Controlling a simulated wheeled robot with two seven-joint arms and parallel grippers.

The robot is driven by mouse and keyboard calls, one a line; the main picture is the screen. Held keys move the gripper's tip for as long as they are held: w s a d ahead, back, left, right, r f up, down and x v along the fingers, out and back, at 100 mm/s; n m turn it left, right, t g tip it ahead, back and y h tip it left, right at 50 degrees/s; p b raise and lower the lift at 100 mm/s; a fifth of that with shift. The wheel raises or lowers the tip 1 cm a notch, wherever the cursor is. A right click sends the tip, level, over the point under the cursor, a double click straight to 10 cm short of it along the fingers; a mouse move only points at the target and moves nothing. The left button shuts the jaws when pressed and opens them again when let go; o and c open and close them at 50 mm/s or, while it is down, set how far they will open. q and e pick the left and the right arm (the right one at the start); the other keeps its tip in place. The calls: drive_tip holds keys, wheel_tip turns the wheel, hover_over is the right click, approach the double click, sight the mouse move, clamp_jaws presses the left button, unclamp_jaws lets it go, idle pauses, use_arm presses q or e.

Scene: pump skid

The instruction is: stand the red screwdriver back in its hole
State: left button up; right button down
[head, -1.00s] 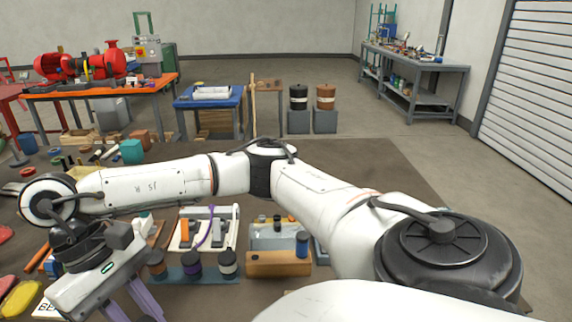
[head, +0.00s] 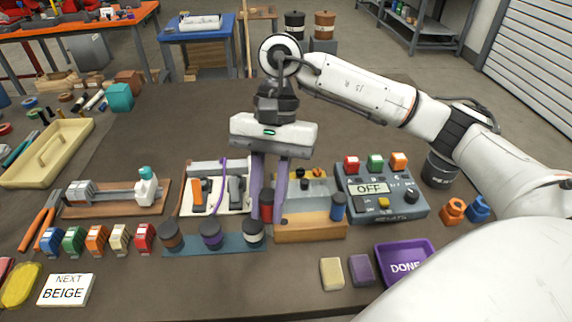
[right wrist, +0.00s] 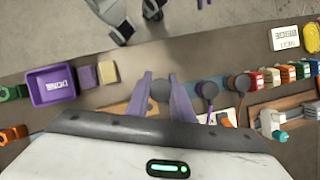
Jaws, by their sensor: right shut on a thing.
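The red screwdriver (head: 267,206) is upright between the purple fingers of my right gripper (head: 268,212), at the left end of a wooden block (head: 312,230). My right gripper is shut on its handle. The shaft is not visible, so I cannot tell whether its tip is in a hole or above the block. A blue screwdriver (head: 338,207) stands at the block's right end. In the right wrist view, a dark round end (right wrist: 160,89) shows between the fingers (right wrist: 162,98). My left gripper is not in view.
Left of the block, a teal strip (head: 215,246) holds several dark-capped items. A control box (head: 384,205) reading OFF stands at the right. A purple DONE tray (head: 405,262), two small blocks and a BEIGE card (head: 66,290) lie in front. The front middle is mostly clear.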

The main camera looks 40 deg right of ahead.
drive_tip(key=w+d+r+m+t+b, duration=0.1)
drive_tip(key=w+d+r+m+t, duration=0.3)
drive_tip(key=m, duration=1)
wheel_tip(320, 180, down, 6)
drive_tip(key=d+t+b, duration=0.1)
drive_tip(key=b, duration=0.2)
drive_tip(key=shift+s+b, duration=0.4)
drive_tip(key=shift+d, duration=0.1)
drive_tip(key=shift+f+b, duration=2.55)
drive_tip(key=shift+f, duration=0.1)
drive_tip(key=c, duration=1.5)
unclamp_jaws()
drive_tip(key=shift+o, duration=0.2)
